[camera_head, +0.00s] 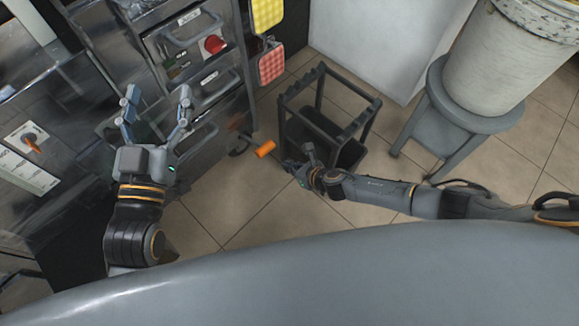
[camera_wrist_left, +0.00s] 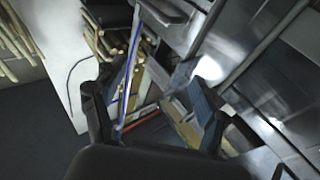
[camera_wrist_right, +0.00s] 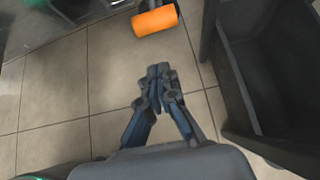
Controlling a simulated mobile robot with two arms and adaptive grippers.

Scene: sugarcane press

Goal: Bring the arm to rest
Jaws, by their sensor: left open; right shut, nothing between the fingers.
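My left gripper (camera_head: 156,105) is open and empty in the head view, in front of the metal press cabinet (camera_head: 70,125). Its spread fingers also show in the left wrist view (camera_wrist_left: 155,105), with metal panels and drawers beyond them. My right gripper (camera_head: 295,165) is shut and empty, low over the tiled floor beside the black rack. In the right wrist view its fingertips (camera_wrist_right: 158,72) meet, with bare tiles below them. An orange cylinder-shaped handle (camera_head: 265,149) is just up and left of the right gripper, apart from it; it also shows in the right wrist view (camera_wrist_right: 155,20).
A black open-frame rack (camera_head: 365,120) with a dark bin (camera_wrist_right: 260,75) stands close to my right gripper. A grey stool (camera_head: 440,100) carries a large white bucket (camera_head: 510,60). Yellow and red pads (camera_head: 271,65) hang at the cabinet's side. Tiled floor (camera_head: 235,210) is clear between the arms.

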